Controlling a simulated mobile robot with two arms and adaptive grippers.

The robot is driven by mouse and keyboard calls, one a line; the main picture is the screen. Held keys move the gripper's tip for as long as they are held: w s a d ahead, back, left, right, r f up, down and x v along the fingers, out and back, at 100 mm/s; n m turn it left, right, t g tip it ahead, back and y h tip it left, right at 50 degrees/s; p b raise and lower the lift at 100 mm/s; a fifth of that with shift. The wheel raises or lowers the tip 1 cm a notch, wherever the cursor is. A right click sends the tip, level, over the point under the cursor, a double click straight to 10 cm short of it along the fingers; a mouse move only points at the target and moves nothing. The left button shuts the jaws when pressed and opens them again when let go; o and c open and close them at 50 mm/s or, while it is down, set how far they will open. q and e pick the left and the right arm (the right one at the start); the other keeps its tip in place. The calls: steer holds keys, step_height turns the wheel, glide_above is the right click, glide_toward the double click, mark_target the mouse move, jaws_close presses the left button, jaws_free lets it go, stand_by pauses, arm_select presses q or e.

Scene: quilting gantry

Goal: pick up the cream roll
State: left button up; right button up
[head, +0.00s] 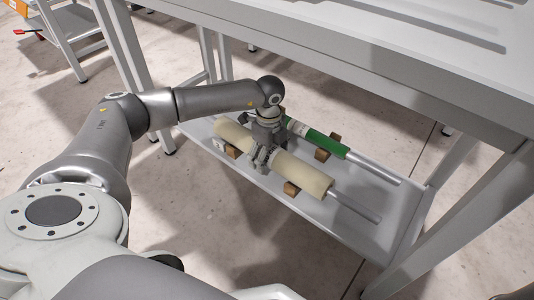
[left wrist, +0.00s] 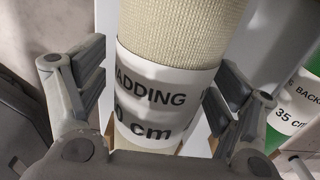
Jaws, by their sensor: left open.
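The cream roll (head: 303,174) lies on wooden blocks on the low grey shelf, with a metal rod sticking out of its near right end. My left gripper (head: 262,158) is over the middle of the roll, pointing down, and hides that part in the head view. In the left wrist view the cream roll (left wrist: 185,30) lies between the two spread fingers of the left gripper (left wrist: 148,92). Its white label shows "ADDING" and "0 cm", partly cut off. Gaps show between the fingers and the roll. My right gripper is not in view.
A green roll (head: 325,143) on a rod lies beside the cream roll, close to the left gripper. Wooden blocks (head: 292,188) support the rolls. The shelf (head: 385,240) is bare at its right end.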

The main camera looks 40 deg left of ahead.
arm_select(q)
steer(key=c, duration=1.3)
steer(key=shift+c, duration=0.9)
steer(key=shift+r, duration=0.1)
